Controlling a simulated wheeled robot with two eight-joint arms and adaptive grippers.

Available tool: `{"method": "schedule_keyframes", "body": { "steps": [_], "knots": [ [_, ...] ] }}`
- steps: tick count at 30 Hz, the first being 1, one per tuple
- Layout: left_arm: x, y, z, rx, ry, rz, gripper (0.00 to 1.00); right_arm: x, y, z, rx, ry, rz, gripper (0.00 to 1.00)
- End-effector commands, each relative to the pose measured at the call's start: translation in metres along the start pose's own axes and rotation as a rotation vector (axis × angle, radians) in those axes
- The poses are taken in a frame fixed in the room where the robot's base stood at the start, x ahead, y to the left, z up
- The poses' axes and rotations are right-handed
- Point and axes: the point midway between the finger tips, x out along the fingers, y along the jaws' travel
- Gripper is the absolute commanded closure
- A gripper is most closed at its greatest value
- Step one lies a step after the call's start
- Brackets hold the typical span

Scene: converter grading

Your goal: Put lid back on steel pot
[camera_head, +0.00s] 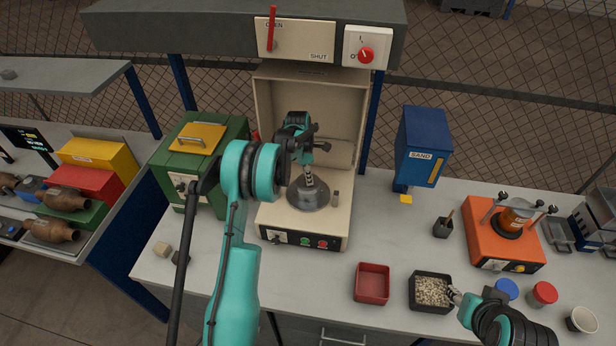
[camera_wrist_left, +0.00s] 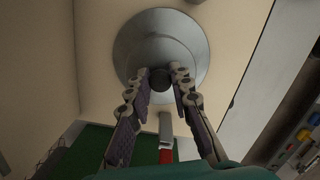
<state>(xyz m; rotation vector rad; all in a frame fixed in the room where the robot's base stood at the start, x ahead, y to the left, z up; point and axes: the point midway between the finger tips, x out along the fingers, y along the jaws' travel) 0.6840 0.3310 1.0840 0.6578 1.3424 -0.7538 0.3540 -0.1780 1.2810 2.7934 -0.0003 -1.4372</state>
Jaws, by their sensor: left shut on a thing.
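A round grey steel lid (camera_wrist_left: 160,38) with a dark knob (camera_wrist_left: 161,78) fills the upper middle of the left wrist view. My left gripper (camera_wrist_left: 161,72) is shut on the knob, one finger on each side. In the head view, the left gripper (camera_head: 309,178) points down inside the open cream cabinet, and the grey steel piece (camera_head: 308,197) is right beneath it. I cannot separate lid from pot there, or tell whether they touch. My right gripper (camera_head: 454,295) is beside a black tray of pale pieces (camera_head: 431,277); its opening is unclear.
The cream cabinet's walls (camera_head: 345,105) surround the left gripper at the back and sides. A small grey block (camera_head: 336,197) stands right of the steel piece. A green box (camera_head: 205,150) is left, a blue sand dispenser (camera_head: 421,150) right. A red tray (camera_head: 372,283) sits in front.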

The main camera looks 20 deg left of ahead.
Motion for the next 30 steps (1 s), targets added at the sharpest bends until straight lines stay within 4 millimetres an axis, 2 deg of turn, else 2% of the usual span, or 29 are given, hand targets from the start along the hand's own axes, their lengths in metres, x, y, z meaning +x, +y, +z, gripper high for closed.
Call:
{"method": "schedule_keyframes", "body": {
  "steps": [30],
  "knots": [
    [-0.0001, -0.0001, 0.0, 0.0, 0.0, 0.0, 1.0, 0.0048, 0.0, 0.0035, 0.0, 0.0, 0.0, 0.6]
  ]
}}
